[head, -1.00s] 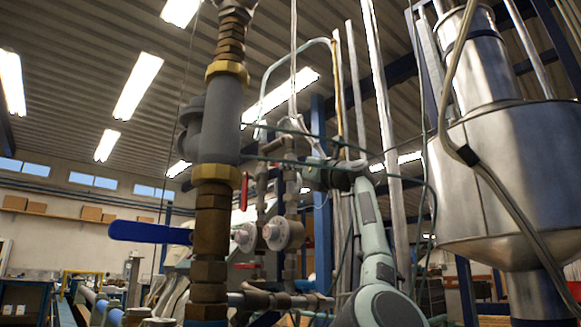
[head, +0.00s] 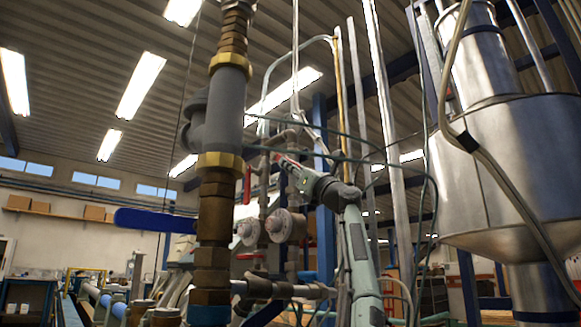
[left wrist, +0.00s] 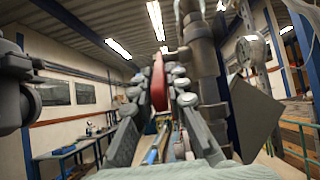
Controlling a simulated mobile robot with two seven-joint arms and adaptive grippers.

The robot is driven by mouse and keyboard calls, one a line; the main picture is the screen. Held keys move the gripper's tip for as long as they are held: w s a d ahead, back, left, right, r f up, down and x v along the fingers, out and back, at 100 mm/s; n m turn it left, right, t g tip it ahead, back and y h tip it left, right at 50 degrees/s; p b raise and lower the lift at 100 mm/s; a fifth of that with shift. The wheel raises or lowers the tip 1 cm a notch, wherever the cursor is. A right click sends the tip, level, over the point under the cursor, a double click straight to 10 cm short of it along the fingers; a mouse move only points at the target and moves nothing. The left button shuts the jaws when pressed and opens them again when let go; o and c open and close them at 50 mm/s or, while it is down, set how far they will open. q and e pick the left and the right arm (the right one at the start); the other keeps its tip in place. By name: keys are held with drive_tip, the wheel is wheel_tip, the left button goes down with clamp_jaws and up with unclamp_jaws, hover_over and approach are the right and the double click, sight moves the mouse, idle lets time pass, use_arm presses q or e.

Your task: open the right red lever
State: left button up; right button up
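The right red lever (left wrist: 158,82) stands upright between the two fingers of my left gripper (left wrist: 160,95) in the left wrist view. The finger pads lie close against both its sides, so the gripper looks shut on it. In the head view my left gripper (head: 288,162) is up by the pipes right of the thick valve pipe, with a small strip of red at its tip. Its pipe and fingers hide most of the lever there. Another red lever (head: 246,186) hangs upright further left, beside the thick pipe. My right gripper is not in view.
A thick brown and grey pipe (head: 215,200) with a blue handle (head: 155,220) stands in front. Two round fittings (head: 286,225) sit below my gripper. Thin cables cross near my arm. A large steel vessel (head: 510,165) fills the right side.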

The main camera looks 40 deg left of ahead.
use_arm(q)
drive_tip(key=shift+o, duration=1.3)
drive_tip(key=shift+d, duration=0.15)
drive_tip(key=v, duration=1.1)
drive_tip(key=shift+d+f, duration=0.25)
drive_tip(key=shift+d, duration=0.1)
drive_tip(key=shift+c, duration=0.6)
